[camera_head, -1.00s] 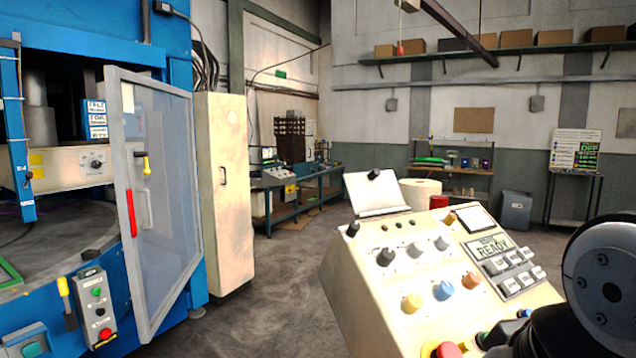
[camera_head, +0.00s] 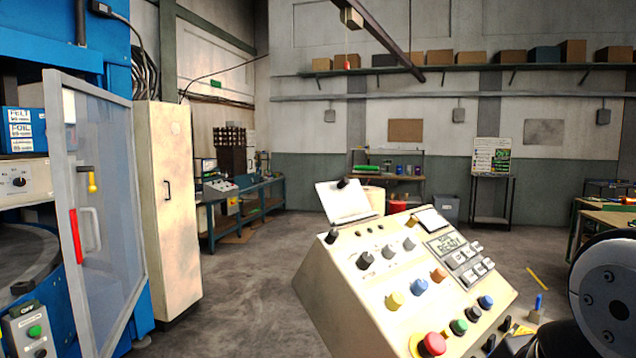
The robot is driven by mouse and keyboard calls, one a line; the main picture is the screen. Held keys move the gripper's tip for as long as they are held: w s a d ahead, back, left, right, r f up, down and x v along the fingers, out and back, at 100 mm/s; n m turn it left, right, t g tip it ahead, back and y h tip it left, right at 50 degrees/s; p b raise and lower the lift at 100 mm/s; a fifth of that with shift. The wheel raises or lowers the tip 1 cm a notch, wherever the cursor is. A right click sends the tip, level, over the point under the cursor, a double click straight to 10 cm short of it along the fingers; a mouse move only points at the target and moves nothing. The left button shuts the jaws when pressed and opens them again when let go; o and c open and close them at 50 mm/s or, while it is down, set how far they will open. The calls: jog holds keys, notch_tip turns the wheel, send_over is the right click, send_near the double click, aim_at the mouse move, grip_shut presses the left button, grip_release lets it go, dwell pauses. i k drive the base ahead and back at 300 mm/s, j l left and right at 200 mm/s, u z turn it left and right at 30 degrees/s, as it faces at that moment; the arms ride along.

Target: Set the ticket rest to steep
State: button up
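The ticket rest (camera_head: 346,203) is a pale tilted plate at the back left edge of the cream control console (camera_head: 345,290). A dark knob or clip (camera_head: 343,183) shows at its top edge. A small black knob (camera_head: 332,236) stands on the console just below the rest. I cannot tell which angle setting the rest is in. My gripper is not in view; only a part of my arm shows at the lower right, to the right of the console.
Floor between cabinet and console is clear.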

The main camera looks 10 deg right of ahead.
aim_at(344, 201)
jog(key=i+j+z, duration=0.1)
jog(key=j+z, duration=0.25)
jog(key=j, duration=0.25)
jog(key=j+z, duration=0.4)
jog(key=j, duration=0.2)
jog(key=j+z, duration=0.35)
jog(key=j, duration=0.3)
jog(key=i+j+z, duration=0.1)
jog(key=j+z, duration=0.25)
jog(key=j, duration=0.45)
jog(key=j+z, duration=0.35)
jog(key=j, duration=0.4)
jog(key=k+j+z, duration=0.15)
jog(key=j+z, duration=0.2)
jog(key=j, duration=0.45)
